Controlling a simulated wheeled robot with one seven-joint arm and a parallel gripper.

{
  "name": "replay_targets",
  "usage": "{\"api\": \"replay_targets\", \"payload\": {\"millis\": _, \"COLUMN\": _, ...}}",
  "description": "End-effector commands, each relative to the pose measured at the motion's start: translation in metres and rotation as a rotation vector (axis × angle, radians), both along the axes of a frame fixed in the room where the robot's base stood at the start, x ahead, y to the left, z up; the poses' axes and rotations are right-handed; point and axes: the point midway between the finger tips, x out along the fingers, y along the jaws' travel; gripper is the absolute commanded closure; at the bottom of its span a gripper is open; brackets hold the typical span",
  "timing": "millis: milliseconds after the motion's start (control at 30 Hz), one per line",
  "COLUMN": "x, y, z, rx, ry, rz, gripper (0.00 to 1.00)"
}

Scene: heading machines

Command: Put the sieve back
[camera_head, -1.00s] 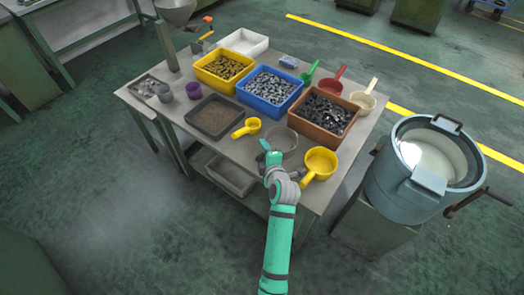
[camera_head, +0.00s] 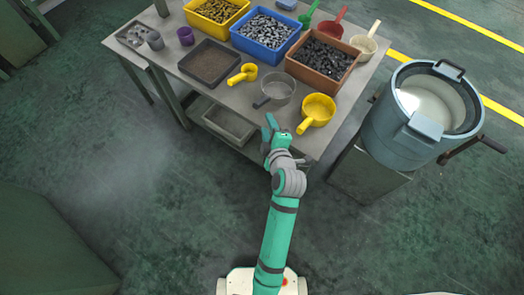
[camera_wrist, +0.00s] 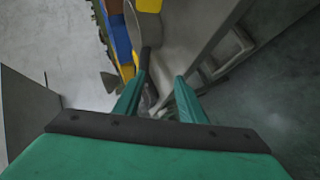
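The sieve, which I take to be the grey round pan with a dark handle (camera_head: 279,88), rests on the table (camera_head: 225,98) near its front edge. Its handle points to the front left. It also shows at the top of the wrist view (camera_wrist: 138,28), its dark handle running down near the left finger. My gripper (camera_head: 269,128) is just off the table's front edge, in front of the sieve and apart from it. In the wrist view my gripper's fingers (camera_wrist: 160,98) stand apart with nothing held between them.
A yellow pan (camera_head: 318,109) is right of the sieve and a small yellow scoop (camera_head: 243,74) left. Behind stand blue (camera_head: 264,34) and brown (camera_head: 320,60) bins of metal parts. A blue-grey drum (camera_head: 421,112) stands right of the table. The floor in front is open.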

Motion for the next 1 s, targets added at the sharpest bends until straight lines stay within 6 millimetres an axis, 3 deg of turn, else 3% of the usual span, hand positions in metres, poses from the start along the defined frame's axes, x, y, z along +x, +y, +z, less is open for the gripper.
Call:
{"api": "replay_targets", "payload": {"millis": 33, "x": -0.018, "y": 0.003, "z": -0.013, "rx": 0.053, "ry": 0.018, "rz": -0.045, "gripper": 0.63}}
{"api": "replay_targets", "payload": {"millis": 200, "x": -0.074, "y": 0.006, "z": -0.038, "rx": 0.244, "ry": 0.035, "rz": -0.212, "gripper": 0.63}}
{"api": "replay_targets", "payload": {"millis": 467, "x": -0.162, "y": 0.008, "z": -0.05, "rx": 0.521, "ry": 0.019, "rz": -0.414, "gripper": 0.63}}
{"api": "replay_targets", "payload": {"millis": 800, "x": -0.274, "y": 0.013, "z": -0.02, "rx": 0.885, "ry": -0.031, "rz": -0.561, "gripper": 0.63}}
{"api": "replay_targets", "payload": {"millis": 1000, "x": -0.321, "y": 0.019, "z": 0.011, "rx": 1.075, "ry": -0.044, "rz": -0.578, "gripper": 0.63}}
